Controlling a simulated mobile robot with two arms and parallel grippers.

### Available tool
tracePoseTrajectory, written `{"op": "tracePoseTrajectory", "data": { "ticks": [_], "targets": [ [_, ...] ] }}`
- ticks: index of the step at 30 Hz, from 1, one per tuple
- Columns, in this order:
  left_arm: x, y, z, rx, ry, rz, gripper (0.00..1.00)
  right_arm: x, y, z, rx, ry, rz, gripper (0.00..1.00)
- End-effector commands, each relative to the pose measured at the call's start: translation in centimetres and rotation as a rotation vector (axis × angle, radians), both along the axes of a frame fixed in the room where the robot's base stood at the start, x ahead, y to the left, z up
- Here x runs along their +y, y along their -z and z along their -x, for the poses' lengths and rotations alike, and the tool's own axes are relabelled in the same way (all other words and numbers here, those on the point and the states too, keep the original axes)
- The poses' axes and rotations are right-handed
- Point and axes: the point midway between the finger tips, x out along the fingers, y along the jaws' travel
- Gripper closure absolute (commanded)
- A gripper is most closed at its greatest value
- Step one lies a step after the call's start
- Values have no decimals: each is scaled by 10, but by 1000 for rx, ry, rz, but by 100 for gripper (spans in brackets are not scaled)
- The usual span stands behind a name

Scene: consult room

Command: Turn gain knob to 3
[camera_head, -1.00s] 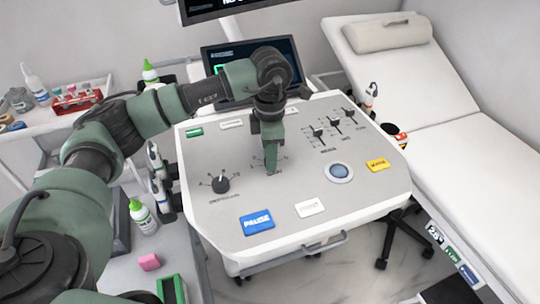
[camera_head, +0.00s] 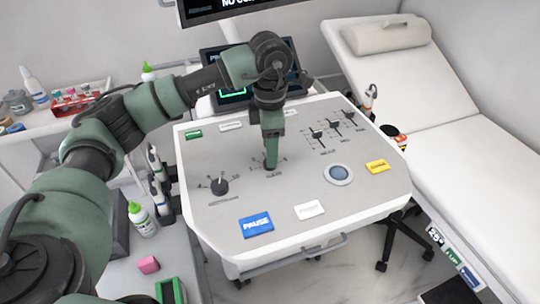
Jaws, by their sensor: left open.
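The control panel (camera_head: 230,218) is a pale console with printed dials, sliders and coloured buttons. My left gripper (camera_head: 271,166) points straight down over the dial at the panel's middle, whose label is partly readable and looks like "GAIN". The gripper hides the knob at that dial, and I cannot tell if the fingers touch it. The fingers are seen edge-on, with no gap visible from here. A second black knob (camera_head: 220,186) with its own printed scale sits to the left, clear of the gripper. My right gripper is not in view.
A blue PAUSE button (camera_head: 256,225), white button (camera_head: 309,210), round blue trackball (camera_head: 338,174), yellow button (camera_head: 376,167) and sliders (camera_head: 335,124) surround the dial. A screen (camera_head: 235,95) stands behind the panel. An exam bed (camera_head: 450,130) is at right; a bottle (camera_head: 142,219) stands at left.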

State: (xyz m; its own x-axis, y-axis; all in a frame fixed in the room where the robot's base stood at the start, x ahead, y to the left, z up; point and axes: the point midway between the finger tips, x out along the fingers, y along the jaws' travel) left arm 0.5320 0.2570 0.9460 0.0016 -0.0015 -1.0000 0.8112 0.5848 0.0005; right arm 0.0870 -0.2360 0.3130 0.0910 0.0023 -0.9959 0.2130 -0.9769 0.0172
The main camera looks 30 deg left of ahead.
Motion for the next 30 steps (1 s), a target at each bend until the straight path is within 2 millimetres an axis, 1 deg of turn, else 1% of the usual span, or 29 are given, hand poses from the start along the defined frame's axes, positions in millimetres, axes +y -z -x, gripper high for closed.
{"op": "tracePoseTrajectory", "data": {
  "ticks": [1,3,6,9,13,26,29,30],
  "targets": [
    [0,-9,-1,-4,0,-1,48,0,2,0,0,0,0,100],
    [0,-21,-1,-4,1,0,48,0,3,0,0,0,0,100],
    [0,-35,-1,-4,0,0,48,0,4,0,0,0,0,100],
    [0,-43,-1,-1,0,0,48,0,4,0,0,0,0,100],
    [0,-47,0,0,0,0,48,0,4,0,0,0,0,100],
    [0,-47,0,0,0,0,48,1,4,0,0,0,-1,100],
    [0,-59,0,-1,0,0,48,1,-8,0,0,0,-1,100],
    [0,-69,0,-1,0,0,48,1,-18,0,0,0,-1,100]
  ]
}}
